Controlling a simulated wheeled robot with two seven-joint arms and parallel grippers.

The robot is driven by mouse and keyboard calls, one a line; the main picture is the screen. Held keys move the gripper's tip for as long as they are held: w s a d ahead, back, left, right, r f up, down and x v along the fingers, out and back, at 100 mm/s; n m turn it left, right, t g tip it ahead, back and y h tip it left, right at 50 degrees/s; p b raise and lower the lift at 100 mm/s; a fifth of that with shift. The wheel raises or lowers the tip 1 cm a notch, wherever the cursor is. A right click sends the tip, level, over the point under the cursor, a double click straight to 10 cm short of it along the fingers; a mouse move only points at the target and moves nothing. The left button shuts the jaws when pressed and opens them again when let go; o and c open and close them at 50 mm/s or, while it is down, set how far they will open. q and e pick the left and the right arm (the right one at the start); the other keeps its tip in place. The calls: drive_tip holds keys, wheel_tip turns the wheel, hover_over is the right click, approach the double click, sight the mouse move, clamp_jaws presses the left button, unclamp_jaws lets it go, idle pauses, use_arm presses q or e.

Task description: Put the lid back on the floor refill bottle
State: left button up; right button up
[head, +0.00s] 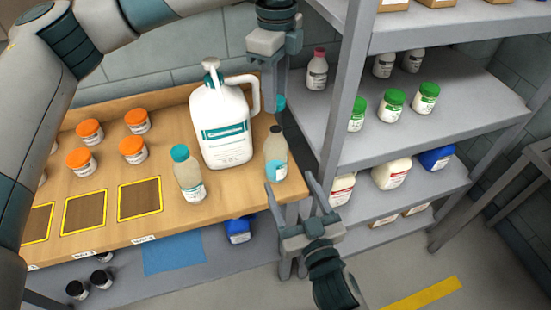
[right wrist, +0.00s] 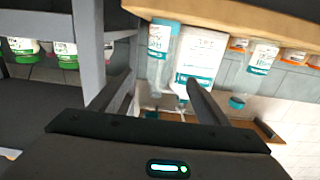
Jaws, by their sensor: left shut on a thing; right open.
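The open refill bottle (head: 277,158), beige with a teal label and a dark, uncapped neck, stands upright near the right end of the wooden bench. It also shows upside down in the right wrist view (right wrist: 161,48). A teal lid (head: 280,102) is in the fingers of my left gripper (head: 281,92), above and behind the bottle's neck and apart from it; the fingers partly hide it. My right gripper (head: 288,181) is open and empty at the bench's front edge, just in front of the bottle. I cannot read the bottle's label.
A big white pump jug (head: 222,125) stands close left of the bottle. A teal-capped bottle (head: 187,175) stands farther left, then several orange-lidded jars (head: 137,121). A grey shelf rack (head: 460,100) with jars and bottles rises just right of the bench, leaving a narrow gap.

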sight(280, 161)
drive_tip(key=x, duration=1.1)
drive_tip(key=shift+w+a, duration=0.1)
drive_tip(key=shift+w, duration=0.25)
drive_tip(key=c, duration=1.6)
use_arm(q)
drive_tip(key=shift+o, duration=0.2)
drive_tip(key=shift+f, duration=2.5)
drive_tip(key=shift+f, duration=0.1)
drive_tip(key=shift+f, duration=0.8)
drive_tip(key=shift+f, duration=0.5)
drive_tip(key=shift+c, duration=0.2)
